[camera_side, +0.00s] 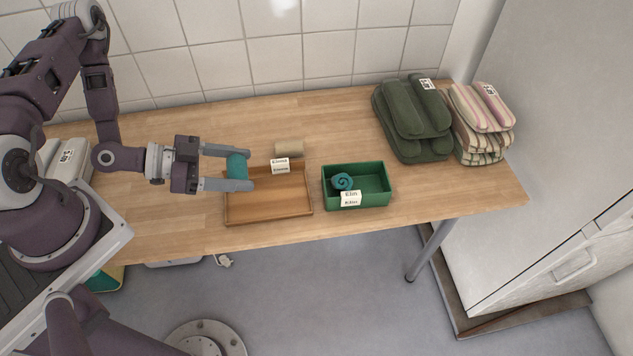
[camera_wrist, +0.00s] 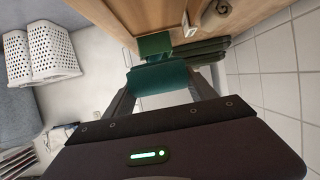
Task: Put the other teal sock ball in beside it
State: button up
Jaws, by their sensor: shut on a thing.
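My gripper (camera_side: 240,168) is shut on a teal sock ball (camera_side: 237,165) and holds it over the left part of the brown tray. The held ball also shows between the fingers in the wrist view (camera_wrist: 160,78). The other teal sock ball (camera_side: 342,181), with a spiral end, sits in the left part of the green box (camera_side: 374,170), which carries a label reading "Elin". The right part of the box is empty. The box is to the right of my gripper and apart from it.
The brown tray (camera_side: 268,212), with a label card at its back edge, lies left of the green box. A beige roll (camera_side: 289,148) lies behind it. Dark green folded textiles (camera_side: 412,118) and striped ones (camera_side: 482,122) stand at the back right. The table front (camera_side: 430,190) is clear.

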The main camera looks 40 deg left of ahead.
jog(key=w+d+r+m+h, duration=0.1)
jog(key=w+d+r, duration=0.2)
jog(key=w+d, duration=0.6)
jog(key=w+d+r, duration=0.4)
jog(key=w+d, duration=0.5)
send_over(363, 165)
jog(key=s+d, duration=0.2)
jog(key=s, duration=0.2)
notch_tip(363, 165, down, 10)
jog(key=shift+s+a+g, duration=0.1)
jog(key=shift+g, duration=0.2)
jog(key=shift+f, duration=0.1)
jog(key=o, duration=1.4)
jog(key=shift+c, duration=0.2)
